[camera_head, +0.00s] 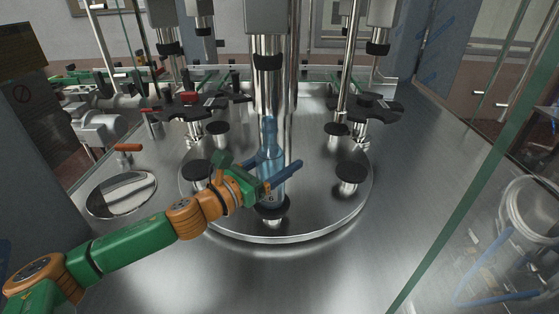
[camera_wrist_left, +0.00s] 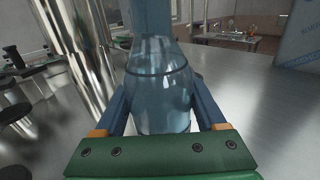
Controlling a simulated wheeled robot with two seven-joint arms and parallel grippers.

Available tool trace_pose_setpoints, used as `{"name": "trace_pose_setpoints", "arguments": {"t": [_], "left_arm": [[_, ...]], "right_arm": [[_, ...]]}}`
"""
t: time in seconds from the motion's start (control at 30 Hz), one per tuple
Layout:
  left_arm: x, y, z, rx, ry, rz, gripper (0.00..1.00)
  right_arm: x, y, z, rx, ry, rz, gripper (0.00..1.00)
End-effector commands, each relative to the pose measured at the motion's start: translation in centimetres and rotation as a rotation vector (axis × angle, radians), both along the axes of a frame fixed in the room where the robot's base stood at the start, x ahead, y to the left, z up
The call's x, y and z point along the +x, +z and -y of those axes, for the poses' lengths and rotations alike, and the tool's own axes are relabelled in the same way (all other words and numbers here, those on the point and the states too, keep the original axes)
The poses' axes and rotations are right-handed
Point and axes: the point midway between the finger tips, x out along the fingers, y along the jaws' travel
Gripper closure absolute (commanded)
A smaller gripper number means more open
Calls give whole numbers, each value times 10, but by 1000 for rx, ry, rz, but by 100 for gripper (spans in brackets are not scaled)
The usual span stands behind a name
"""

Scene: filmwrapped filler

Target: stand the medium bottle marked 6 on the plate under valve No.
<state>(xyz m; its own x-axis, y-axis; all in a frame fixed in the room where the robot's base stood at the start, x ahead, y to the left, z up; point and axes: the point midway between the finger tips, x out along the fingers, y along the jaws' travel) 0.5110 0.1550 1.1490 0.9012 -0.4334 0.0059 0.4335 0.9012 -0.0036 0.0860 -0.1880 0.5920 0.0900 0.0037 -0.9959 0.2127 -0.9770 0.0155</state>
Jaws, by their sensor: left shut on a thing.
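A clear bluish bottle (camera_head: 269,150) stands upright over a black round plate (camera_head: 272,209) at the front of the steel turntable. Its base looks at or just above the plate; contact is hard to tell. A valve (camera_head: 269,64) with a black collar hangs straight above the bottle's neck. My left gripper (camera_head: 282,178) is shut on the bottle, its blue fingers on either side of the lower body. In the left wrist view the bottle (camera_wrist_left: 160,88) fills the space between the fingers. No number on bottle or valve is readable. My right gripper is not in view.
Other black plates stand on the turntable (camera_head: 300,236), at left (camera_head: 196,170) and right (camera_head: 351,172). Steel columns and black star-shaped guides (camera_head: 365,112) stand behind. A glass panel edge (camera_head: 470,160) slopes along the right. The steel deck in front is clear.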

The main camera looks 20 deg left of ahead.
Motion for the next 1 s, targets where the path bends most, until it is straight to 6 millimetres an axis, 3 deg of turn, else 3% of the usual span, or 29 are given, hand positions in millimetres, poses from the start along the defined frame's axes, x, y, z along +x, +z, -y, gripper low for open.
{"name": "trace_pose_setpoints", "arguments": {"t": [0.3, 0.33, 0.4, 0.43, 0.73, 1.0], "left_arm": [[0, -4, 0, -2, -1, -5, 82], [0, -4, 0, -1, -1, -6, 22], [0, -3, 0, -1, -1, -5, 3], [0, -3, 0, -1, -1, -5, 0], [-5, -6, -3, -1, 0, -5, 0], [-44, -12, -21, 7, -1, -5, 0]], "right_arm": [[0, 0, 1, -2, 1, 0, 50], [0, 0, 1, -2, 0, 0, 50], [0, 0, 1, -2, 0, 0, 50], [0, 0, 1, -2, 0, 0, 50], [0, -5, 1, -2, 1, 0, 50], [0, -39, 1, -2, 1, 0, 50]]}}
